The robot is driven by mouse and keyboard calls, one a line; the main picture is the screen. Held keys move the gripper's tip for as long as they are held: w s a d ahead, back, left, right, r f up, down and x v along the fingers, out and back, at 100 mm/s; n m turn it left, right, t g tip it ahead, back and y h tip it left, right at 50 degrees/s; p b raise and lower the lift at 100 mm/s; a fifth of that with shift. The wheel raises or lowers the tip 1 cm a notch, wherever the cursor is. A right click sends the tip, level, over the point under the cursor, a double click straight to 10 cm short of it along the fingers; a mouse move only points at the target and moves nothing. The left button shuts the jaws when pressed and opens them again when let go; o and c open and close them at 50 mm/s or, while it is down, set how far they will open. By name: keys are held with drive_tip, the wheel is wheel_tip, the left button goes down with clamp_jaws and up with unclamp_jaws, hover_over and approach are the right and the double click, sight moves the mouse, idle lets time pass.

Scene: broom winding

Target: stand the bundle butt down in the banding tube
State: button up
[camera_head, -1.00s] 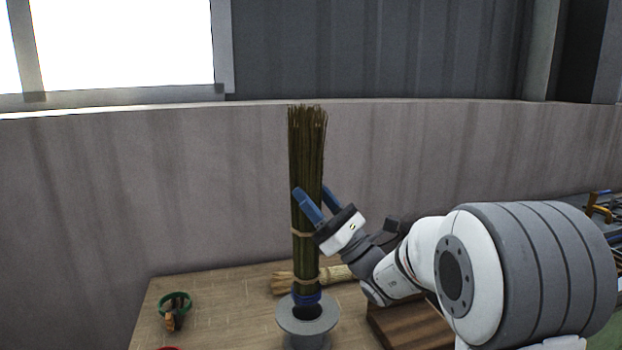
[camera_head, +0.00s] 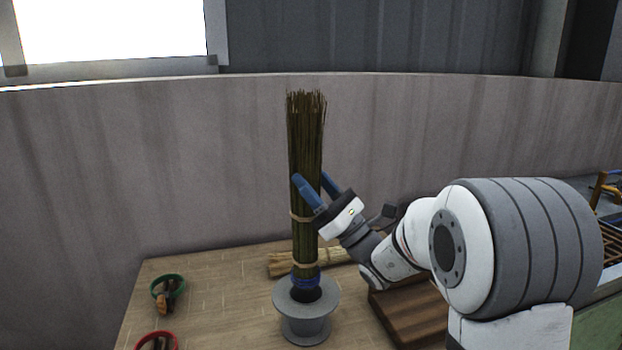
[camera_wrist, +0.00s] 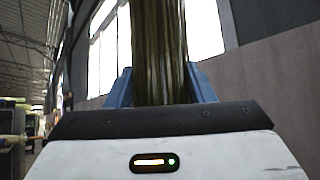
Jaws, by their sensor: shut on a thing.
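The bundle (camera_head: 305,140) is a tall sheaf of dark brownish-green stalks with pale ties and a blue band at its lower end. It stands nearly upright. My gripper (camera_head: 318,186) is shut on it at mid-height, its blue fingers on either side. In the wrist view the bundle (camera_wrist: 160,50) rises between the fingers. The grey banding tube (camera_head: 306,322), with a wide flared rim, stands on the table directly below. The blue-banded butt is at the tube's mouth, in front of its far rim; I cannot tell whether it is inside.
Another, paler bundle (camera_head: 285,264) lies on the table (camera_head: 215,290) behind the tube. A green ring holder (camera_head: 168,290) and a red one (camera_head: 156,340) are at the left. A brown wooden board (camera_head: 410,318) lies right of the tube. A wall stands behind.

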wheel_tip(320, 180, down, 10)
drive_tip(key=b, duration=0.7)
idle(0.4)
drive_tip(key=o, duration=0.9)
drive_tip(key=b+v, duration=0.1)
drive_tip(key=v, duration=0.6)
drive_tip(key=shift+s+d+f+b, duration=0.15)
drive_tip(key=shift+d+f+b, duration=0.1)
drive_tip(key=shift+f+b, duration=0.05)
